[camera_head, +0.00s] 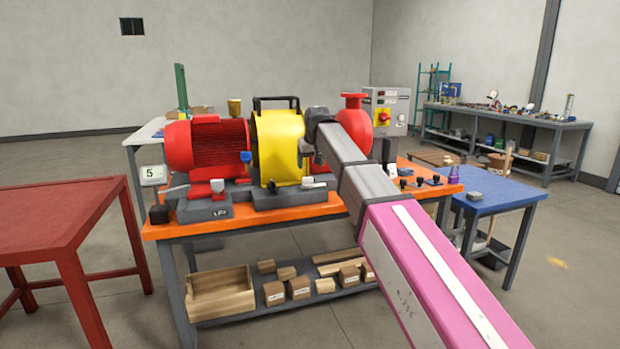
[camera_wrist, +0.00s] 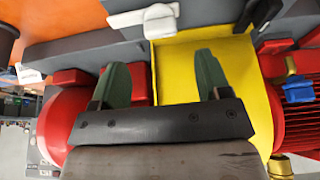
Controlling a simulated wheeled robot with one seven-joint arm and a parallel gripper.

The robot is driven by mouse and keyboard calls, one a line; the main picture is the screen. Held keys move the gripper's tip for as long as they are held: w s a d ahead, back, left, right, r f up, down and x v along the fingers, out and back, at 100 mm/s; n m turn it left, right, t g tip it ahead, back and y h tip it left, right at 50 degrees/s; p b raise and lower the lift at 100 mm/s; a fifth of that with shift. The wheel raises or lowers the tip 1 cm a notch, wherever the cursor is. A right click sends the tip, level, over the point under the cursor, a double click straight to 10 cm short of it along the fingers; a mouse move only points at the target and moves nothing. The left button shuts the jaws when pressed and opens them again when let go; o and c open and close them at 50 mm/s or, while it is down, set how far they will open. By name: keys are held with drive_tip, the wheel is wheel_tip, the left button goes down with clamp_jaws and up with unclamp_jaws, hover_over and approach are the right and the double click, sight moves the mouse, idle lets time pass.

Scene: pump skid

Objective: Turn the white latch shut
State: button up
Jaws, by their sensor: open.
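The white latch (camera_head: 314,183) sits at the lower right foot of the yellow guard (camera_head: 279,140) on the pump skid. In the wrist view the latch (camera_wrist: 150,19) is at the top, on the grey base against the yellow guard's edge. My gripper (camera_wrist: 163,66) is open and empty, its two green fingers pointing toward the latch but apart from it. In the head view my gripper (camera_head: 305,152) is beside the guard's right side, above the latch, its fingertips hard to make out.
A black handle (camera_wrist: 259,14) is on the guard's other foot. The red motor (camera_head: 207,150) is left of the guard and the red pump (camera_head: 356,124) right, partly behind my arm. Another white handle (camera_wrist: 29,74) shows at the wrist view's left. The orange tabletop (camera_head: 190,228) has a clear front strip.

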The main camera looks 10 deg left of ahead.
drive_tip(key=x, duration=0.7)
drive_tip(key=shift+f, duration=0.15)
drive_tip(key=c, duration=1.3)
